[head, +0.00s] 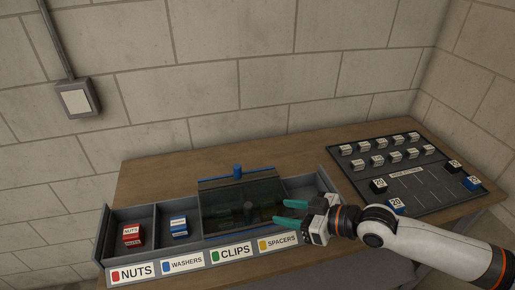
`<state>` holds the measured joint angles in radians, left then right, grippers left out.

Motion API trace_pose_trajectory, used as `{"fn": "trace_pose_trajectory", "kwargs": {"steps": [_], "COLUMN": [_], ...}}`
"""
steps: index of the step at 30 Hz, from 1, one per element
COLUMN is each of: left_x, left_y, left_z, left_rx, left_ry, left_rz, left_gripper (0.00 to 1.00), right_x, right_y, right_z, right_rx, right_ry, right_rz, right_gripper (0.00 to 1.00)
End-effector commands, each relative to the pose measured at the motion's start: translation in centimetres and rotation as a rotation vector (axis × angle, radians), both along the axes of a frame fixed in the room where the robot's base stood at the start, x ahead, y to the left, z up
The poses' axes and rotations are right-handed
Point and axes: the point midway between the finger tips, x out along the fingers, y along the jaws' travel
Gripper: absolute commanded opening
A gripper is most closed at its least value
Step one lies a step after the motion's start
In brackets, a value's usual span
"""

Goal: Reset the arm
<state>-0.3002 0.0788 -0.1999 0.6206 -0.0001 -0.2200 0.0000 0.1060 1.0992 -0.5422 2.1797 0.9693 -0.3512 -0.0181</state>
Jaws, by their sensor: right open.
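My right arm comes in from the lower right. My right gripper (285,213) has teal fingers, points left and is open and empty. It is over the right part of a grey compartment bin (147,212), near the spacers section. A dark see-through cover (238,202) with a blue bar at its back lies over the middle of the bin. What lies under the cover is hard to make out. My left gripper is not in view.
Labels (234,251) for nuts, washers, clips and spacers run along the bin's front. A red box (132,236) and a blue box (179,226) stand in the left compartments. A dark board (430,180) with several small white-labelled blocks lies at right. Table (150,178) behind the bin is clear.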

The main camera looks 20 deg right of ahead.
Motion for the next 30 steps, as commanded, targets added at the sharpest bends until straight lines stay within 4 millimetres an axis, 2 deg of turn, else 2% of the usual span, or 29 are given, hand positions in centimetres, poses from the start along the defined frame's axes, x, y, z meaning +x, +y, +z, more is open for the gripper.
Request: {"fn": "trace_pose_trajectory", "kwargs": {"steps": [5, 10, 13, 21, 26, 30], "left_x": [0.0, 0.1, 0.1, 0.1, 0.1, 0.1], "left_y": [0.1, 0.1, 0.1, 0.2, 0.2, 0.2], "left_z": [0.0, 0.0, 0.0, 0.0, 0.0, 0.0], "left_rx": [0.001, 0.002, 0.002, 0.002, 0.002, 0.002], "left_ry": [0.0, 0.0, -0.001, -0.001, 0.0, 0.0], "left_rz": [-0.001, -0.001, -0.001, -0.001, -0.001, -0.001], "left_gripper": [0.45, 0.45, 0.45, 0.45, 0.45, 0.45], "right_x": [-0.7, -4.0, -6.3, -12.2, -16.0, -19.9], "right_y": [1.0, 4.1, 4.8, 1.9, -0.3, -2.0], "right_z": [-0.9, -4.3, -6.6, -10.9, -12.4, -13.4], "right_rx": [-0.009, -0.08, -0.15, -0.312, -0.377, -0.425], "right_ry": [0.017, 0.1, 0.181, 0.451, 0.615, 0.77], "right_rz": [0.008, -0.001, -0.07, -0.337, -0.476, -0.593], "right_gripper": [0.44, 0.44, 0.44, 0.44, 0.44, 0.44]}}
